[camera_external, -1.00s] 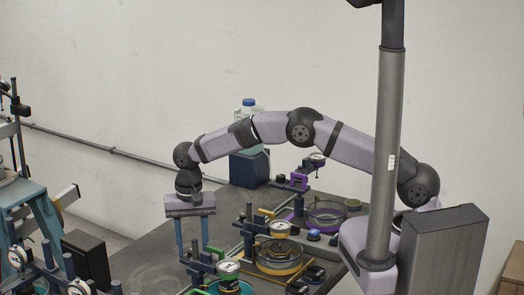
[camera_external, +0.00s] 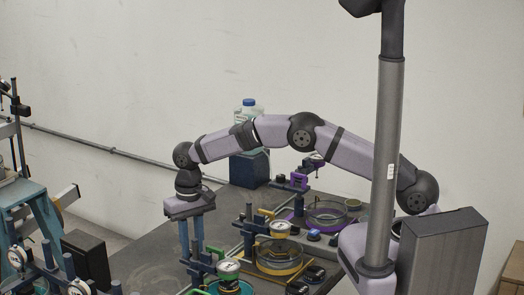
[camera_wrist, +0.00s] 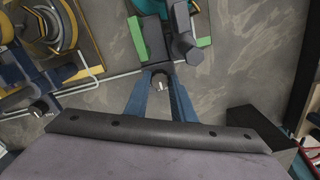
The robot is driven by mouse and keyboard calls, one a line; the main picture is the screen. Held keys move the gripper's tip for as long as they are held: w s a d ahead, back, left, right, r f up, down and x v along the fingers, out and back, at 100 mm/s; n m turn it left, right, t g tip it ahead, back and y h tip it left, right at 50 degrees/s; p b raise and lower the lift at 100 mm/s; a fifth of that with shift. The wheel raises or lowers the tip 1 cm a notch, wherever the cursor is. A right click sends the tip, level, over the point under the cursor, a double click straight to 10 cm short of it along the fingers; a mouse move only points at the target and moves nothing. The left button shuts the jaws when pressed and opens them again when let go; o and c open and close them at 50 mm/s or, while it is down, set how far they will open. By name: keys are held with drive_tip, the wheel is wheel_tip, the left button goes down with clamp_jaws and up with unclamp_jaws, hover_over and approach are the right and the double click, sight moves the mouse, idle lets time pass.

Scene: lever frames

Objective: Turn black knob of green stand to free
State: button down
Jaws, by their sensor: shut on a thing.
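The green stand (camera_wrist: 138,38) is at the top of the wrist view, with green end pieces on dark blue blocks. The black knob (camera_wrist: 159,80), with a pale mark on its face, lies between the two blue fingertips of my gripper (camera_wrist: 160,88). The fingers are shut on the knob from both sides. In the external view my gripper (camera_external: 194,250) points straight down at the stand's left end. The stand's white dial gauge (camera_external: 228,265) and teal dish (camera_external: 230,287) show there; the knob is hidden by the fingers.
A yellow stand (camera_external: 262,268) is close on the right, and a purple stand (camera_external: 300,183) is behind it. A blue-capped bottle (camera_external: 249,112) stands at the back. Grey tabletop (camera_external: 150,262) is clear left of my gripper. Another bench (camera_external: 30,200) is at the far left.

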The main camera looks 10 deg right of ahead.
drive_tip(key=c, duration=1.5)
unclamp_jaws()
drive_tip(key=shift+r, duration=0.1)
drive_tip(key=shift+r+b, duration=1.45)
drive_tip(key=shift+r, duration=2.2)
